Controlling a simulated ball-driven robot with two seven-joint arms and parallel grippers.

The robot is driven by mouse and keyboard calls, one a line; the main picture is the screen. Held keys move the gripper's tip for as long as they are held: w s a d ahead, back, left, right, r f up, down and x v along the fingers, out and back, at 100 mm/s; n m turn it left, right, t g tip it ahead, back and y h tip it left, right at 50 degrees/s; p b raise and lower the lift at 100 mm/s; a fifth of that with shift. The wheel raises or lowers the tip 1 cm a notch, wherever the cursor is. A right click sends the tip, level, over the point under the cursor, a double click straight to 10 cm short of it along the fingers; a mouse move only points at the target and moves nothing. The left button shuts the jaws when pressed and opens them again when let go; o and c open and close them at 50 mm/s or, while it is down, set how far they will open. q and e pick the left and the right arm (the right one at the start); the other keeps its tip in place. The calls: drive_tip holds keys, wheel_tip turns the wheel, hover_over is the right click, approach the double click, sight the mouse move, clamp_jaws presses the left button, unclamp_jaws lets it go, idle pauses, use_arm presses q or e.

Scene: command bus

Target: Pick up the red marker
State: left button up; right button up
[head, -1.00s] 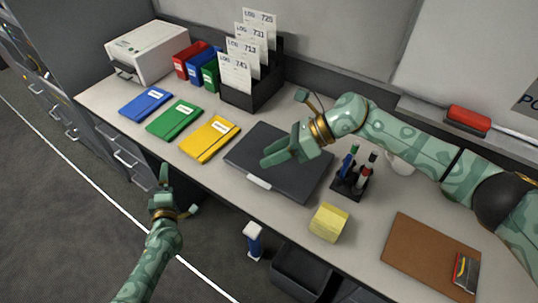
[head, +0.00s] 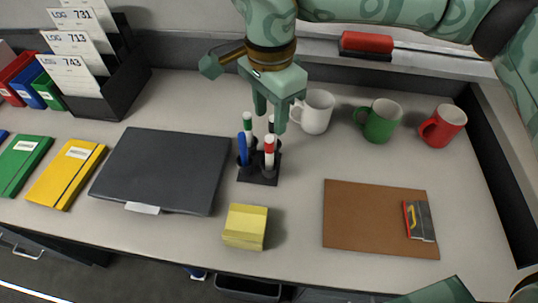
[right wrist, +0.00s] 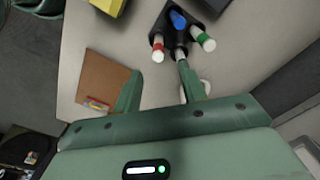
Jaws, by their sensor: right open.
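The red marker (head: 269,153) stands upright in the black marker holder (head: 262,178), at its front right, with its white and red end upward. Blue, green and another, partly hidden marker share the holder. My right gripper (head: 271,120) is open and points down just above and behind the red marker. In the right wrist view, the red marker (right wrist: 158,48) shows beyond the open fingers (right wrist: 157,83), not between them. One finger overlaps the partly hidden marker there; contact is unclear. My left gripper is not in view.
White (head: 317,112), green (head: 381,121) and red (head: 443,126) mugs stand behind and right of the holder. A closed laptop (head: 160,168) lies left, yellow notes (head: 245,227) in front. A brown board (head: 370,218) lies right. Bare desk separates the board from the mugs.

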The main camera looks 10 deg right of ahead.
sight(269, 148)
wheel_tip(269, 148, down, 4)
drive_tip(key=shift+f+b, duration=0.25)
drive_tip(key=shift+b, duration=0.25)
wheel_tip(269, 148, down, 6)
drive_tip(key=shift+s+a+r+b, duration=0.1)
drive_tip(key=shift+r+b, duration=0.1)
drive_tip(key=shift+b, duration=1.05)
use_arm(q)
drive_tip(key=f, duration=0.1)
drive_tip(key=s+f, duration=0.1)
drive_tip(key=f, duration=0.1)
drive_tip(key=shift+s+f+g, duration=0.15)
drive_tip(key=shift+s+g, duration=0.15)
use_arm(e)
drive_tip(key=shift+r, duration=0.15)
clamp_jaws()
